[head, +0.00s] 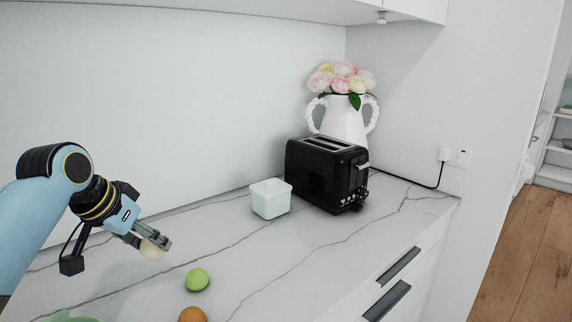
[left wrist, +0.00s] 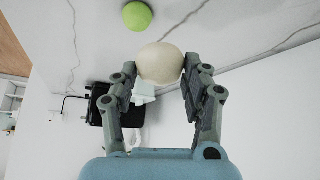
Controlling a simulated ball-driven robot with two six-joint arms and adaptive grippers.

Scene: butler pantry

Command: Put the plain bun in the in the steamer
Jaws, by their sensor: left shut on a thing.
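My left gripper (head: 157,245) is shut on the plain bun (head: 149,250), a smooth cream-coloured ball, and holds it above the counter. In the left wrist view the bun (left wrist: 160,62) sits between the two fingertips. A pale green rounded edge (head: 72,317) shows at the bottom left of the head view, below and left of the bun. It is mostly cut off by the frame, so I cannot tell whether it is the steamer. My right gripper is in neither view.
A green ball (head: 197,280) and an orange ball (head: 192,315) lie on the marble counter (head: 285,265). A pale lidded box (head: 271,199), a black toaster (head: 326,174) and a white vase of flowers (head: 344,120) stand further back. The counter's middle is clear.

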